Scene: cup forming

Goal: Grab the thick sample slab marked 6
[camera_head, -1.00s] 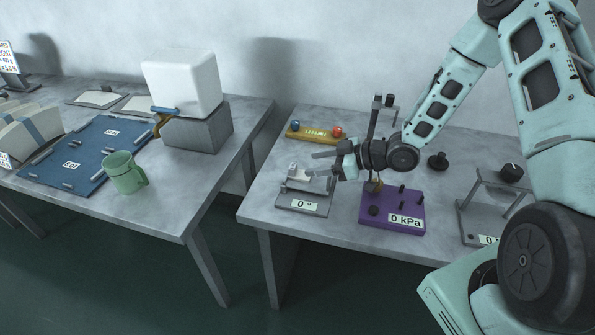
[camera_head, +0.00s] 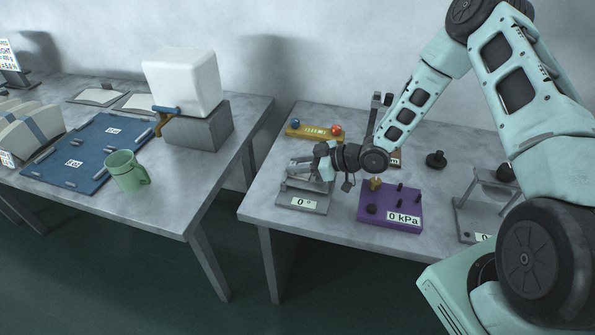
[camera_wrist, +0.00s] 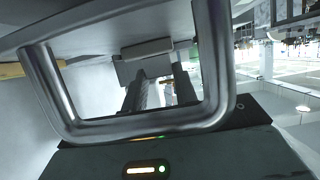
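My gripper (camera_head: 298,166) is over the grey stand (camera_head: 302,203) labelled "0 °", at the left of the right table. Its two fingers point left and stand apart, and I see nothing held. The wrist view shows my gripper (camera_wrist: 160,84) with both fingers framed by a metal loop. A grey block (camera_wrist: 146,48) shows beyond the fingertips; I cannot tell whether it is a slab or part of the stand. I cannot make out a slab marked 6 in either view.
A purple "0 kPa" unit (camera_head: 390,210) with knobs stands right of the grey stand. A yellow bar (camera_head: 314,131) lies behind. A black knob (camera_head: 436,159) is further right. On the left table are a green mug (camera_head: 127,172), a blue mat (camera_head: 75,160) and a white block (camera_head: 183,82).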

